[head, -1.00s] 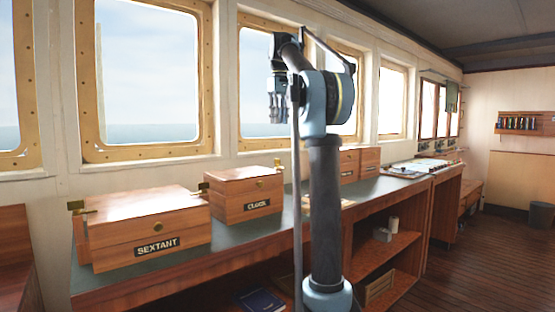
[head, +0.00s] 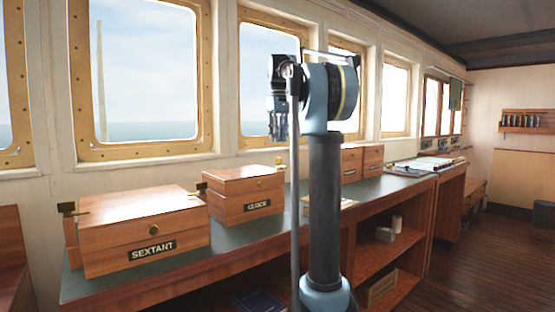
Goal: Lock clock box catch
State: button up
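The clock box (head: 232,207) is a wooden box with a dark CLOCK label, on the dark green counter top, left of my arm. Its lid looks down. A small round brass piece (head: 262,183) is on its front near the lid line. Another brass piece (head: 201,188) shows at its left end, and one (head: 279,163) shows at its back right. I cannot tell which is the catch or how it is set. My gripper (head: 278,136) hangs folded beside my arm, fingers down, above and right of the box and apart from it. The finger gap is too small to read.
A wooden sextant box (head: 120,248) with brass fittings stands left of the clock box. More wooden boxes (head: 362,160) stand further along the counter (head: 233,243). Open shelves are below it. Windows line the wall behind. The wooden floor (head: 460,265) at the right is clear.

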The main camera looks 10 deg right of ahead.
notch_tip(320, 180, down, 9)
jog(key=shift+r, duration=0.2)
dwell(0.3)
grip_shut()
